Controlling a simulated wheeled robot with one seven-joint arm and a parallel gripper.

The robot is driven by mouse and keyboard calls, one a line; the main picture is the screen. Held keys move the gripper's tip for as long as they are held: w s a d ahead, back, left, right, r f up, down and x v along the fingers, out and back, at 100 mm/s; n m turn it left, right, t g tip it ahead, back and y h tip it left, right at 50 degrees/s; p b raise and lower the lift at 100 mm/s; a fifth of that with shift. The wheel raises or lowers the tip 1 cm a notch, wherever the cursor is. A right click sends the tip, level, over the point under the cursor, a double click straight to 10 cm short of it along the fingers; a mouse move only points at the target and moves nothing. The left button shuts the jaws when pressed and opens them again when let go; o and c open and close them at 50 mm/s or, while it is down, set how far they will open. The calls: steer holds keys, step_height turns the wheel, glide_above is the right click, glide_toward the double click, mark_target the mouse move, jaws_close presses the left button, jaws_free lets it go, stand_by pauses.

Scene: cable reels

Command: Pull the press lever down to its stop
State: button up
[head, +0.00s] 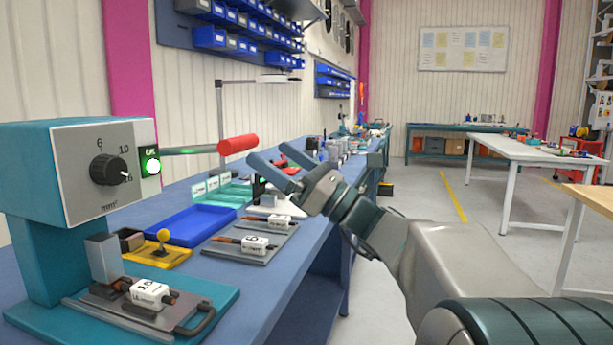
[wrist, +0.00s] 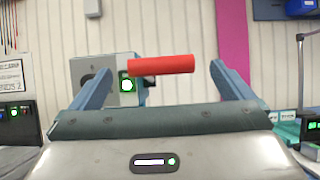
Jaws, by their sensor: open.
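The press (head: 75,180) stands at the left of the bench, a teal body with a grey front, a black dial and a lit green lamp (head: 152,166). Its lever (head: 190,149) sticks out to the right, about level, and ends in a red handle (head: 238,144). A white block marked with a number (head: 150,292) lies on the press base under the ram. My gripper (head: 272,173) is open and empty, just right of and a little below the red handle. In the wrist view the handle (wrist: 161,65) shows between and beyond the two fingers (wrist: 160,78), apart from them as far as I can tell.
A lamp on a post (head: 222,110) and wall bins (head: 240,40) are behind. The air around the handle looks clear.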

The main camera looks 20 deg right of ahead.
steer(key=v, duration=0.6)
stand_by(0.3)
steer(key=s+a+f+n+g+h+p, duration=0.4)
steer(key=a+n+g+p, duration=0.1)
steer(key=a+p, duration=0.2)
steer(key=s+a+f+n+g+h+p, duration=0.4)
steer(key=a+f+n+g+p, duration=0.1)
steer(key=a+n+g+p, duration=0.15)
steer(key=s+d+n+h+p, duration=0.7)
steer(key=n+h+p, duration=0.4)
steer(key=n, duration=0.3)
steer(key=shift+s+d+f+g, duration=0.35)
steer(key=shift+d+f, duration=0.1)
steer(key=shift+d, duration=0.3)
